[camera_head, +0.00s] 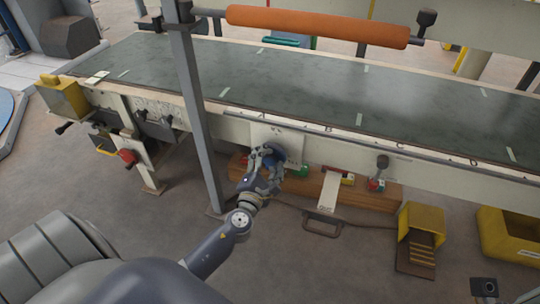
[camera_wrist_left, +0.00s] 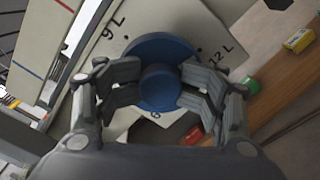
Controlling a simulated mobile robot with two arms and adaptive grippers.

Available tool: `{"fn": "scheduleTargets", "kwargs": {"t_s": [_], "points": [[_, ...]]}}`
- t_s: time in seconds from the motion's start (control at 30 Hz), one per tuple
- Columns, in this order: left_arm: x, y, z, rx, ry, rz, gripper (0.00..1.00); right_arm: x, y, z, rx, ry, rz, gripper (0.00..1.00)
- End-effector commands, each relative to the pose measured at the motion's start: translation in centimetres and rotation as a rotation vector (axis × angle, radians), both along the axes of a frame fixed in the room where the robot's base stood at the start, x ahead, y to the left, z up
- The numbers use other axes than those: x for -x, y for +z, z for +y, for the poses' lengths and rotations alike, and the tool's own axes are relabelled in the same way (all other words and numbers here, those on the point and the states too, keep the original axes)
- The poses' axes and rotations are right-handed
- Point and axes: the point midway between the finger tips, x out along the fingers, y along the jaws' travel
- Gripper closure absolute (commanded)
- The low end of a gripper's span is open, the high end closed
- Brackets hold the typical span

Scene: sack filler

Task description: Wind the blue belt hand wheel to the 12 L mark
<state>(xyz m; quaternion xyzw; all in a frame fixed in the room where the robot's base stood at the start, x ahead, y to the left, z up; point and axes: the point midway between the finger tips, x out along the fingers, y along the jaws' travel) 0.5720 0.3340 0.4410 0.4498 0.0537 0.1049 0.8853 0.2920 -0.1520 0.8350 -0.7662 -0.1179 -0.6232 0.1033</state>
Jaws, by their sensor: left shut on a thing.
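The blue belt hand wheel (camera_wrist_left: 160,46) sits on a pale dial plate (camera_wrist_left: 205,35) in the left wrist view. My left gripper (camera_wrist_left: 159,88) is shut on its round hub, with fingers on both sides. The plate's 9 L mark is at the upper left of the wheel, the 12 L mark (camera_wrist_left: 221,60) at its right, and a partly covered mark below. I cannot tell which mark the wheel points to. In the head view, my left gripper (camera_head: 266,160) covers much of the wheel, below the plate (camera_head: 278,132) on the conveyor's front side.
The long dark conveyor belt (camera_head: 300,88) runs across the view, with an orange roller (camera_head: 318,27) above it. A grey post (camera_head: 197,110) stands close left of my gripper. A wooden beam (camera_head: 310,188) with red and green parts lies below. A yellow pedal (camera_head: 421,222) is at the right.

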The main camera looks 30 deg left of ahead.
Motion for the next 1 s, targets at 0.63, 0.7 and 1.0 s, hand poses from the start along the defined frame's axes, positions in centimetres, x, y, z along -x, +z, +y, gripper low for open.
{"fn": "scheduleTargets", "kwargs": {"t_s": [0.63,0.7,1.0], "points": [[-0.2,0.2,-0.4,-0.261,-0.009,0.059,0.79,0.1,2.5,0.0,0.0,0.001,-0.001,1.0],[-0.2,0.1,-0.4,-0.262,-0.008,0.058,0.79,0.1,2.4,0.0,0.0,0.001,-0.001,1.0],[-0.1,0.1,-0.3,-0.259,-0.006,0.058,0.37,0.1,2.3,0.0,0.001,0.001,0.0,1.0]]}}
